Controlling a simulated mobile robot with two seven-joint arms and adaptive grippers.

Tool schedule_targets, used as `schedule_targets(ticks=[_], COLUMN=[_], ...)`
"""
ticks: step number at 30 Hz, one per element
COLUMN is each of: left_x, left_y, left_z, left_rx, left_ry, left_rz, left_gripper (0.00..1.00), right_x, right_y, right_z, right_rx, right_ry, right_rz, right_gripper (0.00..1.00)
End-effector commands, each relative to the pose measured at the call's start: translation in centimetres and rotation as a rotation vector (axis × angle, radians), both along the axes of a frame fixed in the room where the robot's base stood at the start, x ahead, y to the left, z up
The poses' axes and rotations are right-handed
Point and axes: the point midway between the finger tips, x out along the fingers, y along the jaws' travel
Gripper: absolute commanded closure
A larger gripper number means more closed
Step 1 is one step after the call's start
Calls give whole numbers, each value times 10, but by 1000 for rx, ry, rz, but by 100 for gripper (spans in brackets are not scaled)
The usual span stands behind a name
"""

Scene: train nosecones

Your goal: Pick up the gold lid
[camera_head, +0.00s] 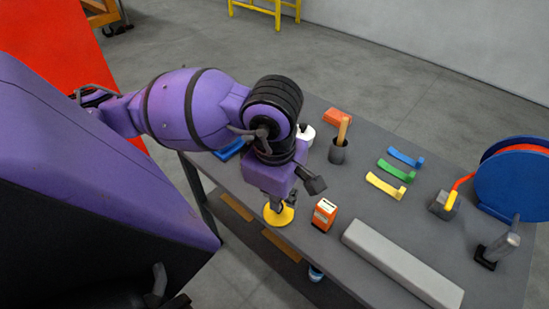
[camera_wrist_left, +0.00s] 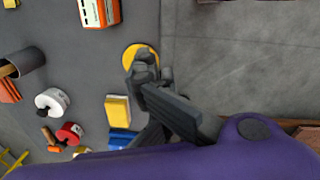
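The gold lid (camera_head: 278,218) is a flat yellow disc on the grey table, close to its near edge. It also shows in the left wrist view (camera_wrist_left: 130,52), partly covered by dark finger parts. My left gripper (camera_head: 279,203) points down over the lid, with its tip at or just above the lid's middle. In the left wrist view the dark fingers (camera_wrist_left: 141,72) overlap the lid's lower part. The finger gap and any contact with the lid are hidden. I see no right gripper.
An orange-and-white box (camera_head: 324,214) stands just right of the lid. A long grey bar (camera_head: 402,264) lies further right. Blue, green and yellow hooked pieces (camera_head: 396,170), a dark cup with a wooden handle (camera_head: 338,150) and a large blue reel (camera_head: 515,185) are farther back.

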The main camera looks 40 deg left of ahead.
Motion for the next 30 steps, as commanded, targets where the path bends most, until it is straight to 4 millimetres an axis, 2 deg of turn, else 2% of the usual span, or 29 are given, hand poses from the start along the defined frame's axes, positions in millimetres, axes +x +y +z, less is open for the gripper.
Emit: schedule_targets(ticks=[15, 30], left_x=[-1, -1], left_y=[0, 0], left_z=[-2, -1], left_rx=[0, 0], left_ry=[4, 3], left_rz=[0, 0], left_gripper=[98, 33], right_x=[-2, 3], right_y=[3, 1], right_z=[-3, 1], right_rx=[5, 3], right_ry=[8, -4], right_rz=[0, -3], right_gripper=[37, 37])
